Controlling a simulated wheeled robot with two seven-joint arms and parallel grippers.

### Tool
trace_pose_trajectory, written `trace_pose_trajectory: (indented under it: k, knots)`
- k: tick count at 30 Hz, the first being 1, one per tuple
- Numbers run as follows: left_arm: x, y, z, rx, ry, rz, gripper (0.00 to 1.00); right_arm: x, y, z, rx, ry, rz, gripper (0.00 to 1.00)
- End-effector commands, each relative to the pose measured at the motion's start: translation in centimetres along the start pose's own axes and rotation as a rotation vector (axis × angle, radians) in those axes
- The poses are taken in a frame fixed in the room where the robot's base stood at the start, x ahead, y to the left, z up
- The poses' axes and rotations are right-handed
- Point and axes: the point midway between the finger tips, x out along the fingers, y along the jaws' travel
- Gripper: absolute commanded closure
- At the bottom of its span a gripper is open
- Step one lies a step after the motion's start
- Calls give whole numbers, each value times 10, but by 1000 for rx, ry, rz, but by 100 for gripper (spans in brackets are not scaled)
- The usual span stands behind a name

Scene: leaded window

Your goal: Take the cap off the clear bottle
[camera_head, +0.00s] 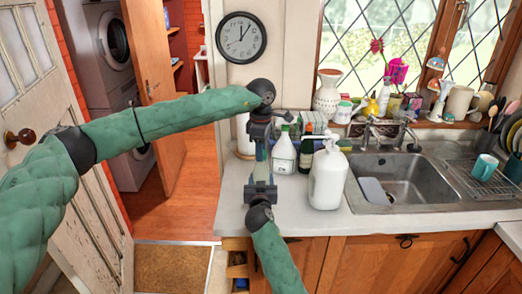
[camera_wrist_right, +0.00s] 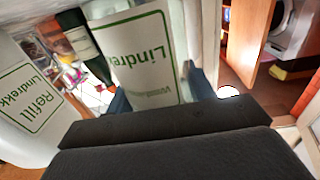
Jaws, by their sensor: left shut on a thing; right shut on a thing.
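The clear bottle (camera_head: 261,152) shows as a narrow pale strip between my two grippers, above the worktop's left end. My right gripper (camera_head: 261,184) comes from below and is shut on the bottle; its blue fingers also show in the right wrist view (camera_wrist_right: 157,97). Between them is white lettering area with green print; I cannot tell whether it is on the held bottle or seen through it. My left gripper (camera_head: 262,132) comes down from above and is shut at the bottle's top. The cap is hidden by the left gripper.
A spray bottle (camera_head: 284,154), a dark green bottle (camera_head: 306,155) and a white pump bottle (camera_head: 328,180) stand just right of my grippers. The sink (camera_head: 410,180) lies farther right. A bare strip of worktop (camera_head: 300,222) is in front.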

Motion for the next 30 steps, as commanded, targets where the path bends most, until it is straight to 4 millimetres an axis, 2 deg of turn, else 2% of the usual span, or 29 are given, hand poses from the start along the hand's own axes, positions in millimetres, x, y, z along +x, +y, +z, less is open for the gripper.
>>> trace_pose_trajectory:
  k: [30]
  knots:
    - [-1,1,0,-1461,-2,1,94,0,-1,0,0,0,-2,100]
